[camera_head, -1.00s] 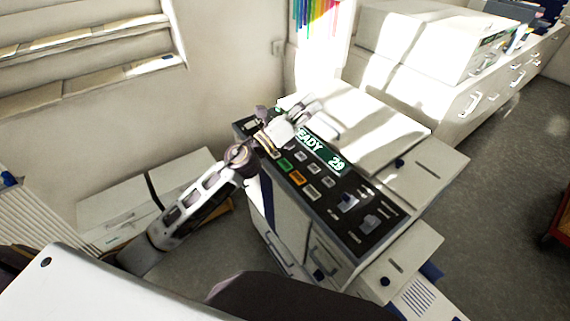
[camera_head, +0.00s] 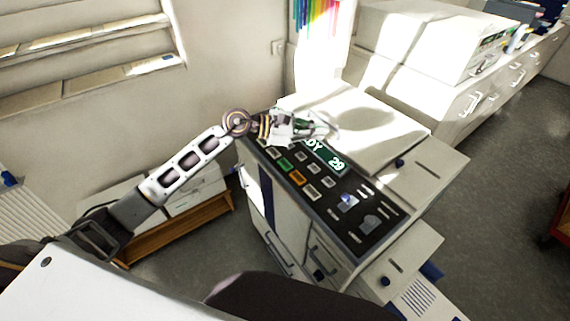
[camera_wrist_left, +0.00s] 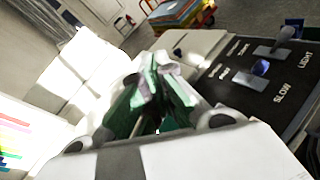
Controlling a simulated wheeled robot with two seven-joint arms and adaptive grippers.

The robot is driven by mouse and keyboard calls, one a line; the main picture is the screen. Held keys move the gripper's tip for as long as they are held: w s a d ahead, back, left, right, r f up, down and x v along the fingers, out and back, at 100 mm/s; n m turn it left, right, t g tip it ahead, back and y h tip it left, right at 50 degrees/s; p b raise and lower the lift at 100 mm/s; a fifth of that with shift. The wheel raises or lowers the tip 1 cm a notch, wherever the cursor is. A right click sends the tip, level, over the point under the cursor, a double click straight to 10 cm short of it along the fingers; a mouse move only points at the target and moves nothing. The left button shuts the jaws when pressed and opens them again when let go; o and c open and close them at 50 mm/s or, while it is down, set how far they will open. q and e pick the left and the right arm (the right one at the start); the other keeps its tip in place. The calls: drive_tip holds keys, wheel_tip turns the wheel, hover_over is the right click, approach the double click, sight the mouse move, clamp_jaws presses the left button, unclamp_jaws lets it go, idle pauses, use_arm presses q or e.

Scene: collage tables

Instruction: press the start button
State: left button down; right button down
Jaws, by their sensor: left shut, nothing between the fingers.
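A copier-like machine (camera_head: 284,213) has a dark control panel (camera_head: 330,213) with rows of small buttons. A green button (camera_head: 284,164) sits on it, with an orange button (camera_head: 297,177) beside it; I cannot read which one is the start button. A green display (camera_head: 337,163) shows "29" and the end of a word. My left gripper (camera_head: 325,126) is shut and empty above the panel's far end and the lid edge, covering part of the display. Its fingertips (camera_wrist_left: 158,68) also show in the left wrist view, pressed together. My right gripper is not in view.
The pale lid (camera_head: 365,130) lies behind the panel. White drawers (camera_head: 495,88) run along the back right, and a wall is at the left. Grey floor (camera_head: 490,210) is open at the right.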

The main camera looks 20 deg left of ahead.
sight(285, 166)
use_arm(q)
drive_tip(key=w+a+f+m+g+y, duration=0.2)
drive_tip(key=a+f+m+y, duration=0.2)
drive_tip(key=a, duration=0.5)
drive_tip(key=shift+a+f+y, duration=0.4)
drive_tip(key=shift+f+y, duration=0.5)
drive_tip(key=shift+f, duration=0.2)
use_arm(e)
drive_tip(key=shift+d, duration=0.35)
use_arm(q)
drive_tip(key=shift+f, duration=0.2)
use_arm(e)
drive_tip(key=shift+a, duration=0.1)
